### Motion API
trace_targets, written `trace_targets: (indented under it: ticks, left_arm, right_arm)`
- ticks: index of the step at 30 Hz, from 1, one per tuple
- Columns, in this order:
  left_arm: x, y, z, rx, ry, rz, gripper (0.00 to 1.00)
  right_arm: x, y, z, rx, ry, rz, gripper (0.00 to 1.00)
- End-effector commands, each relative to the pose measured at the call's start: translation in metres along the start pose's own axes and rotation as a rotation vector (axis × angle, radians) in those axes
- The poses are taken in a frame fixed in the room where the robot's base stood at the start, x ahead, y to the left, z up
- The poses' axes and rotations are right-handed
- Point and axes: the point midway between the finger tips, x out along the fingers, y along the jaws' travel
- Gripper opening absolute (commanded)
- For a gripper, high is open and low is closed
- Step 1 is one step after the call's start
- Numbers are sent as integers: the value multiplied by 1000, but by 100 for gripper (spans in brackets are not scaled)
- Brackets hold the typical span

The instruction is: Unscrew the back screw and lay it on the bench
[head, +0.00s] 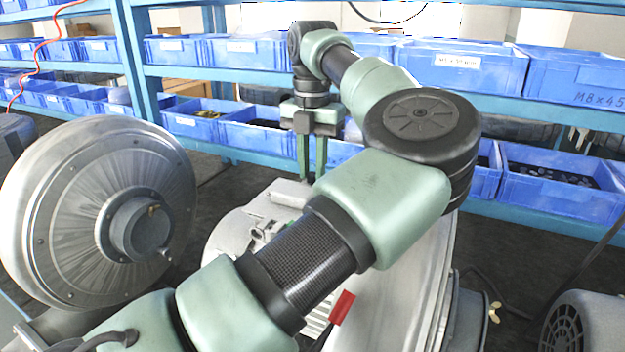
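My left arm crosses the middle of the view, and my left gripper (312,176) points down over the far end of a silver metal housing (408,300). Its two green fingers stand apart with a gap between them, and I see nothing held. The lower fingertips are partly covered by my arm. I cannot make out the back screw; my arm hides much of the housing. A small metal fitting (262,230) shows on the housing left of my arm. My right gripper is not in view.
A large round metal blower part (75,190) with a central hub stands at the left. Blue shelves with blue bins (560,190) run along the back. A red piece (343,307) shows just right of my forearm. A grey motor (590,322) is at the lower right.

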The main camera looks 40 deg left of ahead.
Motion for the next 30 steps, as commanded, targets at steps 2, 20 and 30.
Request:
trace_targets:
  ticks: [2,20,30]
  left_arm:
    - [0,0,0,1,0,0,0]
    - [-2,0,0,-719,2,2,0]
    - [-2,0,0,-1263,1,1,0]
  right_arm:
    - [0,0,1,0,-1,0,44]
    - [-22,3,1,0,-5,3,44]
    - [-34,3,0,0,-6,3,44]
